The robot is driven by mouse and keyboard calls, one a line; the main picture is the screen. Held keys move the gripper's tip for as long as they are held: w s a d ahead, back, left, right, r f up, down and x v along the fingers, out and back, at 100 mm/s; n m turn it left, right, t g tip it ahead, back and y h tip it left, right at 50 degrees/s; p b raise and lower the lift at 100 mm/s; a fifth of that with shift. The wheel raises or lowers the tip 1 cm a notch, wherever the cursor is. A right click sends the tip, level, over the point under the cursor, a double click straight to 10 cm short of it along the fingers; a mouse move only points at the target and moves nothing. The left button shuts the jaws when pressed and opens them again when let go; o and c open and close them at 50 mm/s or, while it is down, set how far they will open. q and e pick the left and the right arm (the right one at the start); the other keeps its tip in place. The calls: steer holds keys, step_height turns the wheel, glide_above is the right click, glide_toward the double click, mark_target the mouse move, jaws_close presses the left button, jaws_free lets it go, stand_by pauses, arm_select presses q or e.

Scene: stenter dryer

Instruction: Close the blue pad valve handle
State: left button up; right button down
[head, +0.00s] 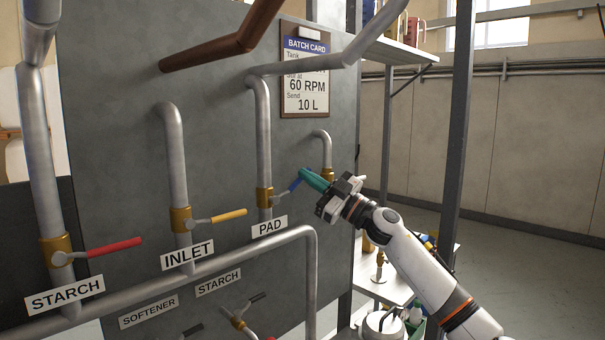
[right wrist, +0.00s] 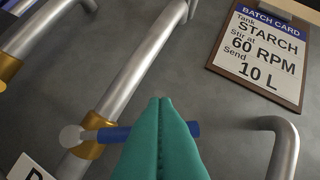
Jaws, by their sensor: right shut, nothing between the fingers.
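The blue pad valve handle (head: 294,186) sticks out to the right and slightly up from a brass valve (head: 264,197) on the vertical pipe above the PAD label (head: 269,227). It lies crosswise to the pipe. My right gripper (head: 314,179), with teal fingers, is shut and empty at the handle's free end. In the right wrist view the shut fingers (right wrist: 160,135) cover the middle of the blue handle (right wrist: 114,135), and its tip shows on their right. I cannot tell whether they touch it. My left gripper is not in view.
A yellow handle (head: 229,215) at INLET and a red handle (head: 115,247) at STARCH stand to the left. A short bent pipe (head: 324,142) is just behind my right gripper. The batch card (head: 305,80) hangs above. A grey post (head: 459,120) stands at the right.

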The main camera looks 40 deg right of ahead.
steer(key=f+m+h, duration=0.1)
steer(key=m, duration=0.1)
steer(key=d+f+m+t+h, duration=0.1)
steer(key=m+h, duration=0.1)
steer(key=m, duration=0.1)
steer(key=f+m+h, duration=0.1)
steer(key=f+m, duration=0.1)
steer(key=shift+d+t+h, duration=0.25)
steer(key=shift+t+h, duration=0.05)
steer(key=shift+t, duration=0.1)
stand_by(0.3)
